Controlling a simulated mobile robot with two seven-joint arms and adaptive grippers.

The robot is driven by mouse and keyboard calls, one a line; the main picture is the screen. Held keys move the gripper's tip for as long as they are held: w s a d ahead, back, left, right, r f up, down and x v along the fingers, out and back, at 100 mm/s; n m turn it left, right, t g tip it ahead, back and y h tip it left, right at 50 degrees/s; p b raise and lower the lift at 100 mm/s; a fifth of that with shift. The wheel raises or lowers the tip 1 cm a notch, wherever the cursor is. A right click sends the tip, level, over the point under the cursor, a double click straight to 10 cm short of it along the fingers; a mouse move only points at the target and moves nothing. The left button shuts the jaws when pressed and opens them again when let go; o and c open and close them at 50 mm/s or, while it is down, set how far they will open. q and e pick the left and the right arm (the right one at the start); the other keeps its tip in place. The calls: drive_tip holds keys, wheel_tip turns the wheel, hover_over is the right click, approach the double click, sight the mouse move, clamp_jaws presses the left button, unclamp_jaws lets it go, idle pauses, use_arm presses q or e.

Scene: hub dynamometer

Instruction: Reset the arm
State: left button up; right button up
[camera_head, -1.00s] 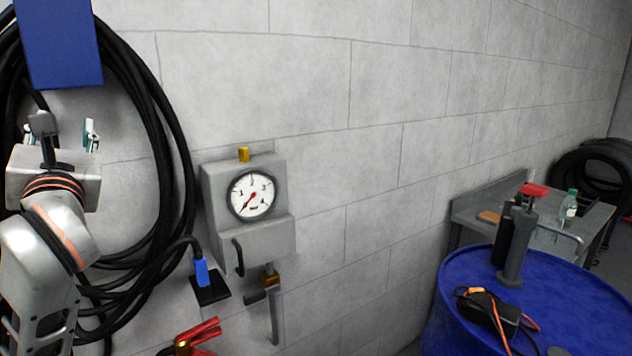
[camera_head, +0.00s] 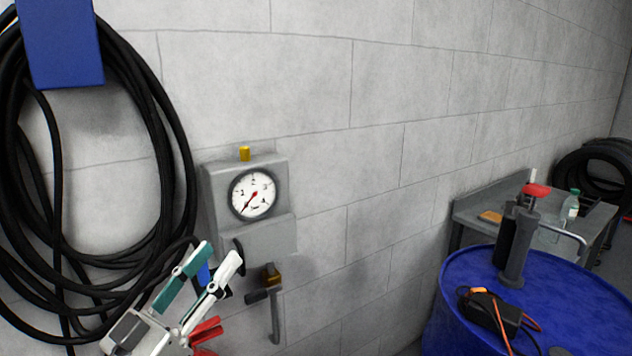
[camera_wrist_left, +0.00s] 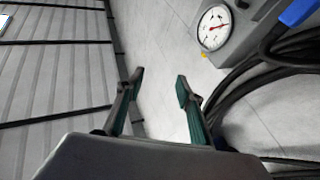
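My left gripper (camera_head: 219,254) is low and left of centre in the head view, in front of the wall-mounted gauge box (camera_head: 270,237). Its two fingers are apart with nothing between them. They also show apart and empty in the left wrist view (camera_wrist_left: 160,82). The gripper overlaps the blue plug and part of the black handle on the box, so contact cannot be told. The white dial gauge (camera_head: 253,194) has a red needle pointing lower left. It also shows in the left wrist view (camera_wrist_left: 214,27). My right gripper is in neither view.
A coiled black hose (camera_head: 175,150) hangs from a blue holder (camera_head: 60,42) at left. Red handles (camera_head: 206,332) sit below my gripper. A brass valve with a lever (camera_head: 272,280) hangs under the box. A blue drum (camera_head: 570,300) with a pump and black device stands at right.

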use_arm(q)
drive_tip(key=s+a+f+m+g+y, duration=0.1)
drive_tip(key=a+f+g+y, duration=0.25)
drive_tip(key=f, duration=0.85)
drive_tip(key=s+a+f+m+g+y, duration=0.1)
drive_tip(key=a+f+g+y, duration=0.2)
drive_tip(key=f, duration=0.8)
drive_tip(key=s+a+f+g+y, duration=0.6)
drive_tip(key=s+a+f+y, duration=0.3)
drive_tip(key=s+a+f, duration=0.5)
drive_tip(key=d+f+n+t+h, duration=0.2)
drive_tip(key=d+f+h, duration=0.5)
drive_tip(key=d+f, duration=0.7)
drive_tip(key=shift+w+d+f+t, duration=0.35)
drive_tip(key=shift+w+d+t, duration=0.1)
drive_tip(key=shift+d+t, duration=0.15)
